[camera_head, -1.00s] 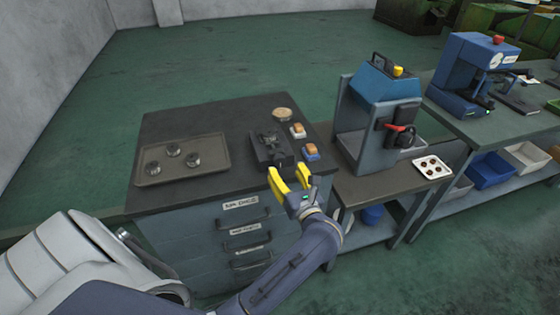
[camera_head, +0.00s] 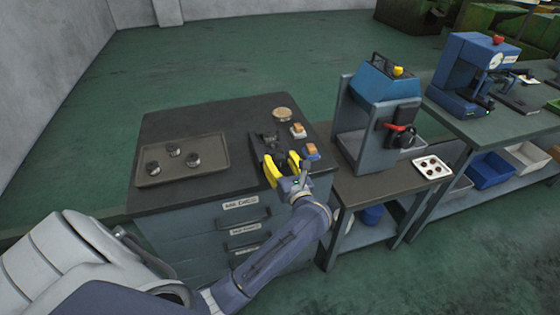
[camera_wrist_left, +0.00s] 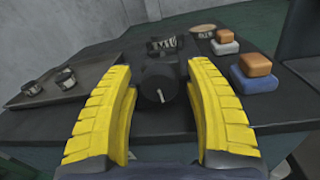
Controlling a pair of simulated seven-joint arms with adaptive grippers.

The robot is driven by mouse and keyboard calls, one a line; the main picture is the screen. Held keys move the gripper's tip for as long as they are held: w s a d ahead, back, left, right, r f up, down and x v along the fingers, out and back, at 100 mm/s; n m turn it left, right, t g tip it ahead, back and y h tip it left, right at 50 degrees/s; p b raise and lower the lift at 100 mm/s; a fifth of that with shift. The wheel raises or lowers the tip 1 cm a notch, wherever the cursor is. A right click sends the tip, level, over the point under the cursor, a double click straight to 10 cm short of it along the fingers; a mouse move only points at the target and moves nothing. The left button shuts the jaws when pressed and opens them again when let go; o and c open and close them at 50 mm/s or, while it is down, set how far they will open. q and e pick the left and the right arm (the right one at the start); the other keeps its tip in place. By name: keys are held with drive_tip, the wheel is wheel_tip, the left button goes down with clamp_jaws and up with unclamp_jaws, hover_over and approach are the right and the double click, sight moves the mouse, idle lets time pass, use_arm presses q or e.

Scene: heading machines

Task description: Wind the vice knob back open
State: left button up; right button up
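The vice (camera_head: 262,142) is a small dark block on the dark cabinet top, partly hidden behind my left gripper in the head view. In the left wrist view, its round black knob (camera_wrist_left: 160,84) with a pale mark faces me. My left gripper (camera_head: 283,162) has yellow fingers spread apart, one to each side of the knob. In the left wrist view, the left gripper (camera_wrist_left: 160,112) shows clear gaps between the fingers and the knob, with no visible contact. My right gripper is not in either view.
A tray (camera_head: 208,172) with several small dark round parts lies left on the cabinet top (camera_head: 200,125). Orange and blue blocks (camera_wrist_left: 256,72) and a round tin (camera_head: 281,114) stand close beside the vice. A blue-topped machine (camera_head: 385,100) stands to the right.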

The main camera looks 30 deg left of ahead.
use_arm(q)
clamp_jaws()
drive_tip(key=shift+n, duration=0.3)
drive_tip(key=n, duration=0.3)
drive_tip(key=shift+n, duration=0.3)
drive_tip(key=n, duration=0.4)
drive_tip(key=shift+r+h, duration=0.1)
drive_tip(key=shift+h, duration=0.2)
drive_tip(key=n, duration=0.4)
drive_tip(key=shift+n, duration=0.3)
drive_tip(key=shift+a+n, duration=0.1)
drive_tip(key=shift+n, duration=1.6)
